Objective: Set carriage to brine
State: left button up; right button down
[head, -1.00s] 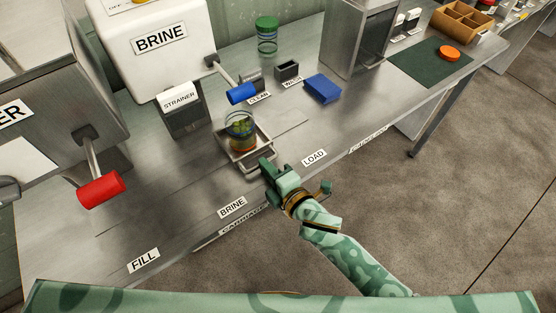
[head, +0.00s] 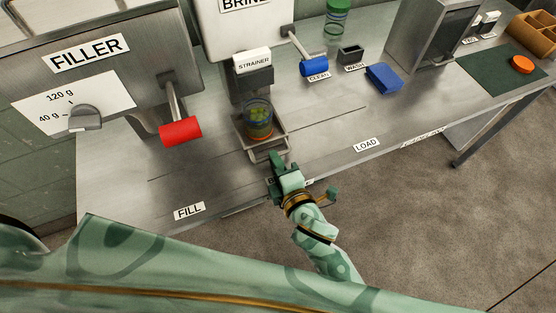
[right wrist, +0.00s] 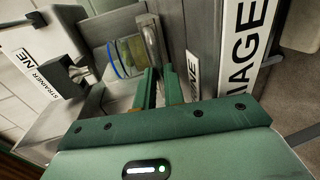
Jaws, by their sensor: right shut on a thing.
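The carriage (head: 272,143) is a metal tray on the bench rail, carrying an upright glass jar (head: 258,119) with green contents. The carriage stands in front of the strainer (head: 253,65) under the brine machine (head: 245,22). My right gripper (head: 279,162) is shut on the carriage's front handle (head: 262,155); the handle also shows between the fingers in the right wrist view (right wrist: 153,42). The gripper and wrist mostly cover the BRINE position label on the bench edge. My left gripper is out of view.
The filler (head: 90,60) with a red-handled lever (head: 181,131) stands left, and the FILL label (head: 189,211) lies left of the carriage. The LOAD label (head: 366,145) is to the right. A blue lever handle (head: 314,67) and blue block (head: 383,77) are behind right.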

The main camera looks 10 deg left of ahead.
jog(key=shift+f, duration=0.1)
jog(key=c, duration=1.8)
grip_release()
jog(key=shift+o, duration=0.2)
jog(key=p+v, duration=0.1)
jog(key=v, duration=1.5)
jog(key=shift+d, duration=0.15)
jog(key=shift+s, duration=0.1)
